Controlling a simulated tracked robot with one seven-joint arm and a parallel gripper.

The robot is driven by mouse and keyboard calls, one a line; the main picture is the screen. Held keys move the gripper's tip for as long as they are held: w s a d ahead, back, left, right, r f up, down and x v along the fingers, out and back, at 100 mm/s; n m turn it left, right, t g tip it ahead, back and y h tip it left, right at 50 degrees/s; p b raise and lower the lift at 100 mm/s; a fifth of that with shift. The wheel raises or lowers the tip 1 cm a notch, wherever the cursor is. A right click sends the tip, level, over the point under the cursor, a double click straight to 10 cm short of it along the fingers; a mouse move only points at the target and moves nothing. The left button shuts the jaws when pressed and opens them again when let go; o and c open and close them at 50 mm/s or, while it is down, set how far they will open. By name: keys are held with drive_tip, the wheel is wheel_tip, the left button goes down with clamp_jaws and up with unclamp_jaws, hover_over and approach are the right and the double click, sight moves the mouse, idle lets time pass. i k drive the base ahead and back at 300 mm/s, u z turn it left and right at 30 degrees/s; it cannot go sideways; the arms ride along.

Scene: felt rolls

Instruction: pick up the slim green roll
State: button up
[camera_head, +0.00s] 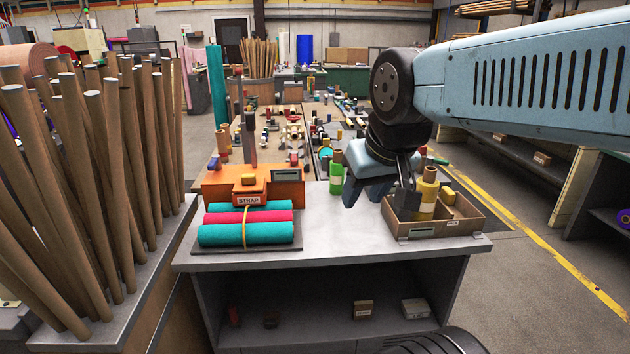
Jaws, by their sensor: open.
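A slim green roll (336,174) with a tan core showing at its top stands upright near the back edge of the grey workbench (340,232). My gripper (380,200) hangs above the bench, to the right of the green roll and nearer the camera. Its jaws are open, and I see nothing held between them. One dark finger overlaps the left part of the cardboard tray (440,229) in the picture. I cannot tell how high the fingertips are above the bench.
A yellow roll (428,192) stands in the tray. Teal and pink rolls (246,233) lie under a yellow strap by the orange strapping machine (275,188). Many brown tubes (110,170) stand at the left. The bench's front middle is clear.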

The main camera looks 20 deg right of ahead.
sight(337, 182)
drive_tip(key=z, duration=0.15)
drive_tip(key=i, duration=0.9)
drive_tip(key=u, duration=0.1)
